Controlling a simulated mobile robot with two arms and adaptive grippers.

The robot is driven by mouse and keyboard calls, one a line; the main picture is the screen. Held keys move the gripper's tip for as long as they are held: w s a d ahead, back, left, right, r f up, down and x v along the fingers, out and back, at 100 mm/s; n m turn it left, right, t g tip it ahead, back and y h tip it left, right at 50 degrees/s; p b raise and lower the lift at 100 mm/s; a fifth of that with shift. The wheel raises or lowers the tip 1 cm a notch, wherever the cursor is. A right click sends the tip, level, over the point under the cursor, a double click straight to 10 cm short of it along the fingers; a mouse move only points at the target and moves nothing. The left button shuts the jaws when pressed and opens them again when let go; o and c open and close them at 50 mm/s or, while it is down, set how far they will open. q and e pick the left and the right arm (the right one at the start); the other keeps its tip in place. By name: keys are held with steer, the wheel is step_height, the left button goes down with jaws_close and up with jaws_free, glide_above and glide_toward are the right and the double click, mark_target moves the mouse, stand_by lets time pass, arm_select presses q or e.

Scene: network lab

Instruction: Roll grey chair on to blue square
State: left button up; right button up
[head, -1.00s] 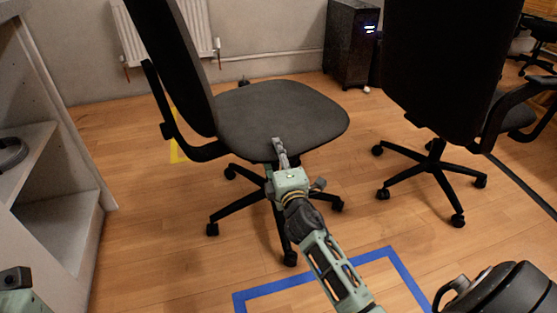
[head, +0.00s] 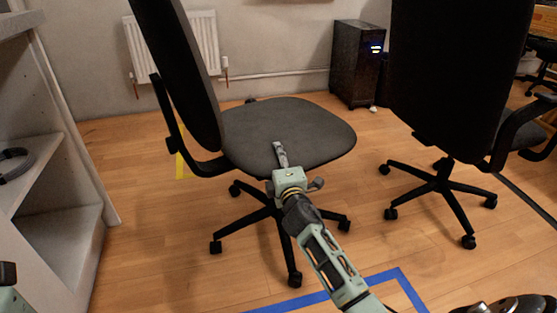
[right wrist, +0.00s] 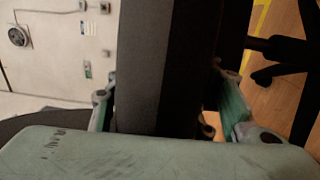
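The grey chair (head: 290,125) stands left of centre in the head view, with a dark backrest on its left and a black wheeled base. Blue tape (head: 400,275) marks part of a square on the floor, nearer me than the chair; most of it is cut off by the frame and my arm. The chair's casters are outside the visible tape. My right gripper (head: 281,160) is at the seat's front edge, one finger on top. In the right wrist view, its fingers (right wrist: 165,100) close around the seat edge (right wrist: 165,60).
Another dark chair (head: 450,80) stands close on the right. Grey shelving (head: 65,230) lines the left side. A radiator (head: 175,45) and a black computer tower (head: 357,65) are at the back wall. Yellow tape (head: 180,160) shows behind the grey chair. Floor between chair and blue tape is clear.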

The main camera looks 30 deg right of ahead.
jaws_close()
steer(key=shift+s+f, duration=0.1)
stand_by(0.5)
